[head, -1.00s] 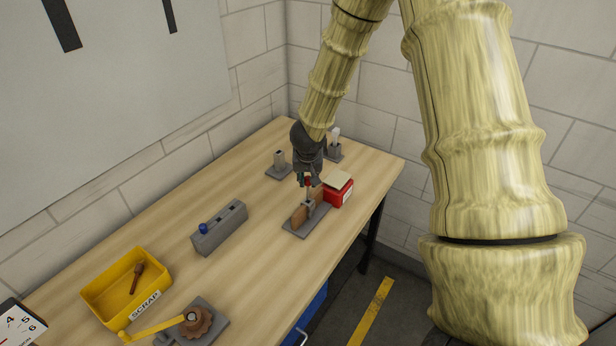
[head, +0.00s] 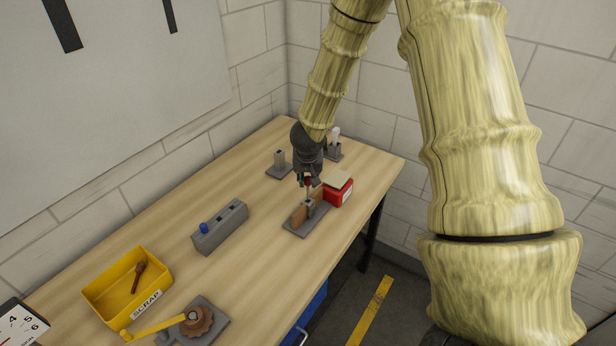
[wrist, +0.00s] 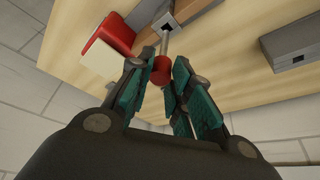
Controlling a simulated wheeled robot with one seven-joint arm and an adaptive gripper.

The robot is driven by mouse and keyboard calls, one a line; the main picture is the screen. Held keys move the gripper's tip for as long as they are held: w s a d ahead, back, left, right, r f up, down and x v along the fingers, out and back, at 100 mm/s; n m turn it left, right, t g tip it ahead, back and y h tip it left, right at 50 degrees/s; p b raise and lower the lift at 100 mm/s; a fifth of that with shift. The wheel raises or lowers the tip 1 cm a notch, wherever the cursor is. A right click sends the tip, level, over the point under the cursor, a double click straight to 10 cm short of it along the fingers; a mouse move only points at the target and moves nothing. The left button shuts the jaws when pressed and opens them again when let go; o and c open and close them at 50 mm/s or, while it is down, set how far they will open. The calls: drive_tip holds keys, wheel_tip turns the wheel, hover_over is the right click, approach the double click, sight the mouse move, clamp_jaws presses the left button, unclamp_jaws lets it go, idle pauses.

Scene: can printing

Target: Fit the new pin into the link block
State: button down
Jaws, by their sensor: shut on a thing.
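My gripper (head: 308,183) is shut on the new pin, above the link block. In the wrist view my gripper (wrist: 161,85) has its teal-padded fingers at either side of the pin's red head (wrist: 162,70). The pin's pale metal shank (wrist: 165,46) points away from the palm towards a dark square hole. The hole is in the top of the grey link block (wrist: 186,10), which also shows in the head view (head: 311,208) with brown pieces beside it on a grey plate. The shank's tip is close to the hole; I cannot tell whether it has entered.
A red box (head: 338,192) stands close to the right of the link block. A grey block with a blue knob (head: 220,230), a yellow scrap bin (head: 103,314) holding a brown pin, and a crank (head: 160,325) lie leftward. Two small stands are behind. Bare wood separates them.

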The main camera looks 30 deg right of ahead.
sight(308, 194)
drive_tip(key=shift+f+b, duration=2.25)
drive_tip(key=shift+f, duration=1.4)
drive_tip(key=c, duration=1.2)
unclamp_jaws()
drive_tip(key=shift+c, duration=0.2)
drive_tip(key=shift+r, duration=0.1)
drive_tip(key=v, duration=1.2)
